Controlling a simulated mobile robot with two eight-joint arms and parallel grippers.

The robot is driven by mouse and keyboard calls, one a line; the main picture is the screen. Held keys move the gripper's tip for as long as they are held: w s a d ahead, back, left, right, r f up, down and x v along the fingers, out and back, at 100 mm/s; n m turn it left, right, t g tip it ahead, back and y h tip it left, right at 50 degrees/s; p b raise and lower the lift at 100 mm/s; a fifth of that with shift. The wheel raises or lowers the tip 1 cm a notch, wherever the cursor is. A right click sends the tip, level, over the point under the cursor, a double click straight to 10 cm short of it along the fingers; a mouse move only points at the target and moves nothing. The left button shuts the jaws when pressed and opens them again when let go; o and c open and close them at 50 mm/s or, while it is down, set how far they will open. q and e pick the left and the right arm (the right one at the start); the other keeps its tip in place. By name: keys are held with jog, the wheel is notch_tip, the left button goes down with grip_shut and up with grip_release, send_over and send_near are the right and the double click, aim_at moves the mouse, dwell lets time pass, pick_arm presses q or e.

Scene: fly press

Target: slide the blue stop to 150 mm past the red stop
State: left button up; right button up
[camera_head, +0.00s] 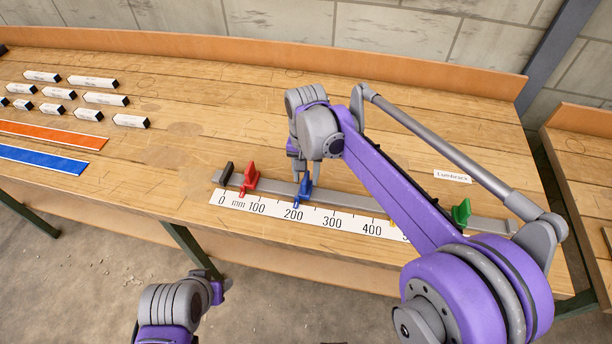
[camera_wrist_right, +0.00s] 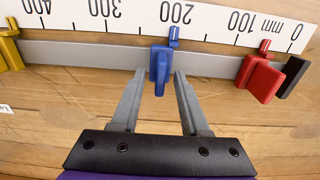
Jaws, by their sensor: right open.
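The blue stop (camera_head: 305,190) sits on the grey rail (camera_head: 345,197), its pointer near the 200 mark of the white scale (camera_head: 315,219). In the right wrist view the blue stop (camera_wrist_right: 160,68) stands between my right gripper's fingertips (camera_wrist_right: 160,72), which are open with a small gap on each side. My right gripper (camera_head: 300,172) also shows in the head view over the rail. The red stop (camera_head: 250,177) is near the zero end, its pointer roughly midway between 0 and 100 (camera_wrist_right: 262,78). My left gripper (camera_head: 226,286) is low in front of the table; its fingers are unclear.
A black end block (camera_head: 226,172) stands beside the red stop. A yellow stop (camera_wrist_right: 10,50) and a green stop (camera_head: 461,213) sit farther along the rail. My right arm hides the high end of the scale. Several labelled blocks (camera_head: 92,82) and orange and blue strips lie left.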

aim_at(307, 177)
notch_tip(307, 177, up, 10)
jog(key=shift+p, duration=0.45)
jog(key=shift+s, duration=0.1)
jog(key=s+d+f+n+t+p, duration=0.1)
jog(key=s+d+f+t+p, duration=0.1)
jog(key=s+d+f, duration=0.2)
jog(key=s+d+f+n+t+p, duration=0.2)
jog(key=s+d, duration=0.8)
jog(key=s, duration=0.8)
jog(key=shift+s+d+f+t+p, duration=0.25)
jog(key=shift+s+f+t+p, duration=0.1)
jog(key=shift+f+t+p, duration=0.45)
dwell(1.8)
